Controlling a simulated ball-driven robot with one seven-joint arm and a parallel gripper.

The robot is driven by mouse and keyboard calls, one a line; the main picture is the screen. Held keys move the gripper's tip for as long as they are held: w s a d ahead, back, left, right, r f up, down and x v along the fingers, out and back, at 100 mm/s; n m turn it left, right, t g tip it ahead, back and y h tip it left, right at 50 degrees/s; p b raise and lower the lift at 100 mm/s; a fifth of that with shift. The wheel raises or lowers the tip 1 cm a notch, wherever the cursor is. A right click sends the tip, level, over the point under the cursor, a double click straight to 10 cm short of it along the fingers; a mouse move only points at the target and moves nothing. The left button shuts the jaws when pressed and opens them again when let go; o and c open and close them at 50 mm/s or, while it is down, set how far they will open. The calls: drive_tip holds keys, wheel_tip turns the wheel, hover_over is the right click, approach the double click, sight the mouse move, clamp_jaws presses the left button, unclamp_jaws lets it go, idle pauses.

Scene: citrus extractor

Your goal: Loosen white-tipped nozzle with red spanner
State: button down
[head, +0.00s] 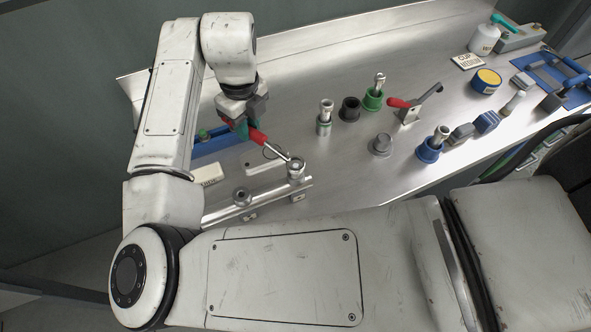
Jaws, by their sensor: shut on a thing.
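My gripper (244,122) is shut on the red handle of the spanner (258,137), left of the picture's middle. The spanner's metal shaft slopes down to the right. Its head is at the fitting (296,170) on the right end of the metal pipe (270,195). I cannot tell whether the jaw is fully seated around it or only against it. The fitting looks pale on top, but a white tip is too small to make out surely.
Nozzles stand in a green holder (372,101) and a blue holder (428,151); another nozzle (324,124) stands nearby. A black holder (349,110), a metal knob (381,145) and a red-handled clamp (411,111) are to the right. The bench (345,170) is clear just right of the pipe.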

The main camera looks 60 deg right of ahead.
drive_tip(key=shift+r+p, duration=0.9)
drive_tip(key=shift+r, duration=0.5)
drive_tip(key=shift+r+p, duration=1.15)
drive_tip(key=shift+r, duration=0.8)
drive_tip(key=shift+w+d+r, duration=0.1)
drive_tip(key=shift+w+r, duration=0.4)
drive_tip(key=shift+w, duration=0.35)
drive_tip(key=shift+w+d+r, duration=0.1)
drive_tip(key=shift+w+r, duration=0.35)
drive_tip(key=shift+w, duration=0.35)
drive_tip(key=shift+w+r, duration=0.5)
drive_tip(key=shift+w, duration=0.35)
